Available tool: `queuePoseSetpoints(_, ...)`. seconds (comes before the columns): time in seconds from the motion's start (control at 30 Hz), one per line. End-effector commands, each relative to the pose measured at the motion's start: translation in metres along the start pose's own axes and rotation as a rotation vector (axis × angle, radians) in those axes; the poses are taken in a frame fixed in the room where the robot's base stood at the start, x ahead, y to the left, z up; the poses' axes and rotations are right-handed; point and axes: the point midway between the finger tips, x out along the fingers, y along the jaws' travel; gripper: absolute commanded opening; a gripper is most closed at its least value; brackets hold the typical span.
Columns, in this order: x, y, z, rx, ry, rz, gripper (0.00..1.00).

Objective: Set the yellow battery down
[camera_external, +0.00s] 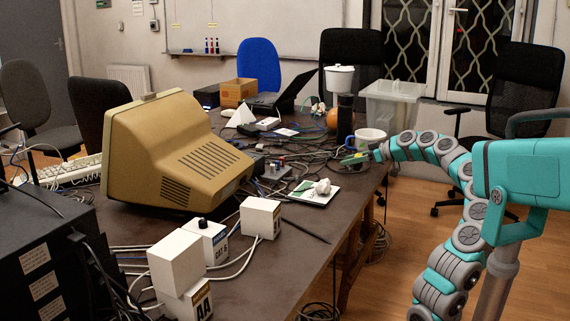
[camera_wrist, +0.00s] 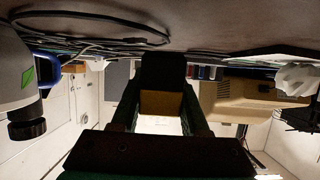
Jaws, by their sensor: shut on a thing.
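My gripper (camera_external: 362,156) reaches in from the right, low over the right side of the table (camera_external: 310,250). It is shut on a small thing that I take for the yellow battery. In the wrist view, a dull yellow face (camera_wrist: 160,103) with a dark part above it shows between the dark fingers. In the external view the held thing is small and partly hidden, with only a green-yellow bit at the fingers. I cannot tell whether it touches the table.
A white mug (camera_external: 371,136) stands just behind my gripper, with a dark cylinder (camera_external: 345,115) beyond it. A white pad with a crumpled piece (camera_external: 322,187) lies to the left. Cables, a beige monitor (camera_external: 165,150) and white boxes (camera_external: 260,217) fill the left. The table front is barer.

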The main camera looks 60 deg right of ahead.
Motion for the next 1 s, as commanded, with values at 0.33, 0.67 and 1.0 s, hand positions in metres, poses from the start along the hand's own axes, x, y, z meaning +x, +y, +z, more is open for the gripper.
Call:
queuePoseSetpoints(0.33, 0.009, -0.001, 0.021, 0.001, 0.000, -0.002, 0.00)
queuePoseSetpoints(0.67, 0.009, -0.001, 0.024, 0.000, 0.000, -0.001, 0.50)
queuePoseSetpoints(1.0, 0.009, -0.001, 0.024, 0.000, 0.000, -0.001, 0.75)
